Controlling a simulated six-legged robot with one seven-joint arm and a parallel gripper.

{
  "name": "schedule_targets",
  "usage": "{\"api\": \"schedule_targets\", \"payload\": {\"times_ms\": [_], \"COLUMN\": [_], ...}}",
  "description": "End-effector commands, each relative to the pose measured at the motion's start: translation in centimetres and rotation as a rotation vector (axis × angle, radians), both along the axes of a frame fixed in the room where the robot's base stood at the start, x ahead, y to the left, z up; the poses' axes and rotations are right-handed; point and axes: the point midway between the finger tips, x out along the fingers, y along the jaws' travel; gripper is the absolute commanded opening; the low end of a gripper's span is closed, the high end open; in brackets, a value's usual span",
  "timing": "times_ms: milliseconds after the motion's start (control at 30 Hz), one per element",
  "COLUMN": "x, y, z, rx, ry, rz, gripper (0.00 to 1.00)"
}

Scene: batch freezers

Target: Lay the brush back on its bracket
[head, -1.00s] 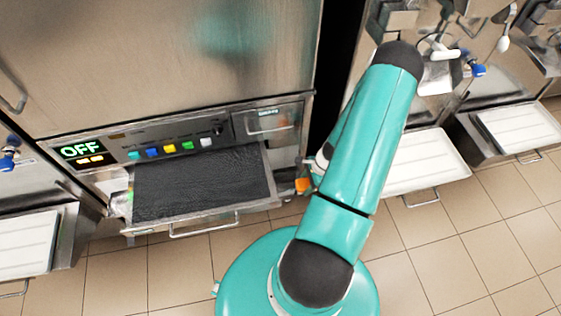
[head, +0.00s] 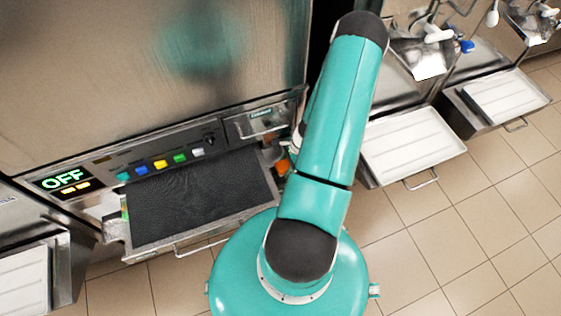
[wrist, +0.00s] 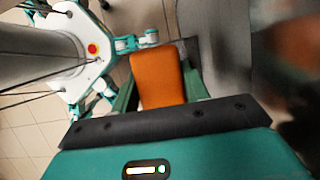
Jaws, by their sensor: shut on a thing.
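The brush shows as an orange block (wrist: 158,78) between the two green fingers of my gripper (wrist: 159,66) in the wrist view. My gripper is shut on it. The brush's bristles cannot be made out. In the head view, a small orange patch (head: 283,166) shows at the left edge of my arm, by the right end of the pulled-out drawer. My gripper is mostly hidden behind my arm there. I cannot make out the bracket in either view.
The steel machine has a lit OFF display (head: 63,180), several coloured buttons and a pulled-out drawer with a black mat (head: 200,198). A white tray (head: 412,147) juts out to the right of my arm. Tiled floor (head: 420,240) is open at lower right.

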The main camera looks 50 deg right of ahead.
Motion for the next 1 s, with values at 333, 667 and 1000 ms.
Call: {"api": "schedule_targets", "payload": {"times_ms": [333,667,1000], "x": [-0.2,-0.1,0.2], "y": [0.2,0.3,0.2], "z": [-1.2,-4.8,-6.8], "rx": [0.002,0.002,0.000], "ry": [-0.001,-0.001,-0.002], "rz": [0.002,0.001,0.003], "gripper": [0.16,0.16,0.16]}}
